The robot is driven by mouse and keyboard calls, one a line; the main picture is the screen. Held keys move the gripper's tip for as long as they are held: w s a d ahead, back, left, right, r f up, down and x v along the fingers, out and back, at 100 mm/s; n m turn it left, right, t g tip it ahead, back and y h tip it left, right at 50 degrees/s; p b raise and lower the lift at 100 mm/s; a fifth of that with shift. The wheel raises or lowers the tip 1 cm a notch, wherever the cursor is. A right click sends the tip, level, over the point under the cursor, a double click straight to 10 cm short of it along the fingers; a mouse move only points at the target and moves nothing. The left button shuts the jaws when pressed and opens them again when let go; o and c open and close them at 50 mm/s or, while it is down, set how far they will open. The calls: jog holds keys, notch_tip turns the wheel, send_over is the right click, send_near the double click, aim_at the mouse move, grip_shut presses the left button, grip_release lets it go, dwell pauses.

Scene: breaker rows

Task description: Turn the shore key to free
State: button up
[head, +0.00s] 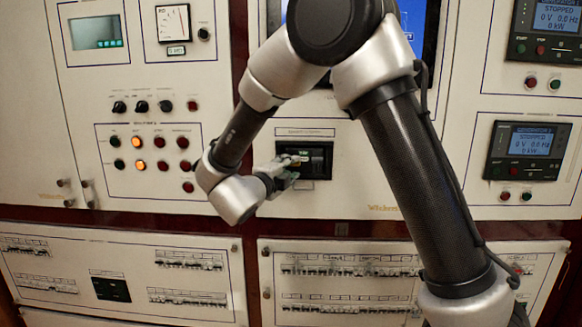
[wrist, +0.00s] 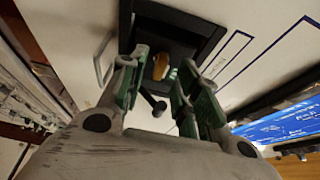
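A dark square-framed switch unit (head: 318,160) is set in the cream panel in the head view, under a small label strip. The same dark unit (wrist: 178,22) fills the top middle of the wrist view. A small brass-yellow piece, which looks like the shore key (wrist: 161,66), sits in its recess. My gripper (head: 294,160) is at the left part of the unit in the head view. In the wrist view my gripper (wrist: 160,82) has its two green-padded fingers apart, one on each side of the key, with visible gaps. Whether the fingertips touch it is unclear.
A small dark knobbed lever (wrist: 158,106) shows between the fingers. A thin metal handle (wrist: 102,58) stands left of the unit. Indicator lamps and knobs (head: 150,148) are on the panel to the left. Breaker rows (head: 190,260) lie below. A blue screen (head: 415,22) is above.

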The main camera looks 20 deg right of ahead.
jog(key=shift+x, duration=0.95)
grip_shut()
